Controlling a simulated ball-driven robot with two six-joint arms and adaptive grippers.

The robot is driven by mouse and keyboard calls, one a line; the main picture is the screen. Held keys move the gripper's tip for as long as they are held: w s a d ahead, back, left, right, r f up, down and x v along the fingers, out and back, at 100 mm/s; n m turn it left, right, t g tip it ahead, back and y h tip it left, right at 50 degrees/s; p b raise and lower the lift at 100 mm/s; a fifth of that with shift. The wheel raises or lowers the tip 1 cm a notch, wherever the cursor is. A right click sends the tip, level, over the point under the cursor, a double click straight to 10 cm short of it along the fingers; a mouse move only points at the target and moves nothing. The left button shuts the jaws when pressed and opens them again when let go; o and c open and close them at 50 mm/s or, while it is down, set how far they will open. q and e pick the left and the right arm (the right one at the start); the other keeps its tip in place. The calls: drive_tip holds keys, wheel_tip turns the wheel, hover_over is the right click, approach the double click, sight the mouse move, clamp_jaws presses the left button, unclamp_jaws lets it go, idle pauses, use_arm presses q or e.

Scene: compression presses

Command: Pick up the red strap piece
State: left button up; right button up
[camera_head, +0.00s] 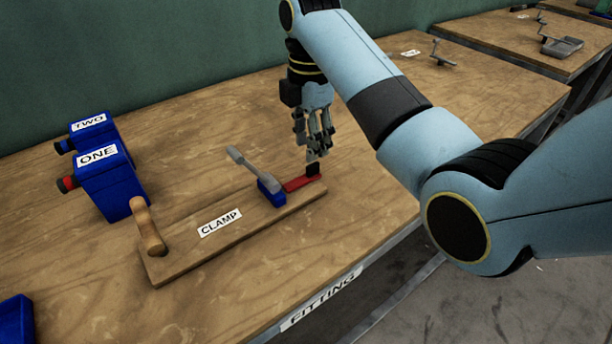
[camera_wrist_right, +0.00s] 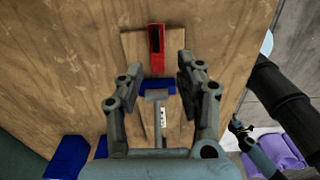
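In the right wrist view the red strap piece (camera_wrist_right: 156,62) sits beyond the fingertips, near the top middle. My right gripper (camera_head: 318,153) is above the strap's outer end. In the right wrist view its fingers (camera_wrist_right: 158,70) are spread apart with nothing between them. In that view a light-blue arm part of mine shows at the lower right, too small to tell its gripper's state.
A blue block with a grey lever (camera_head: 250,168) stands beside the strap. A wooden handle (camera_head: 149,229) rises at the board's other end. Blue boxes labelled ONE (camera_head: 108,185) and TWO (camera_head: 90,128) stand left.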

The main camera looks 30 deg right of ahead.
sight(308, 167)
drive_tip(key=f, duration=0.7)
drive_tip(key=shift+w, duration=0.3)
drive_tip(key=shift+c, duration=0.3)
clamp_jaws()
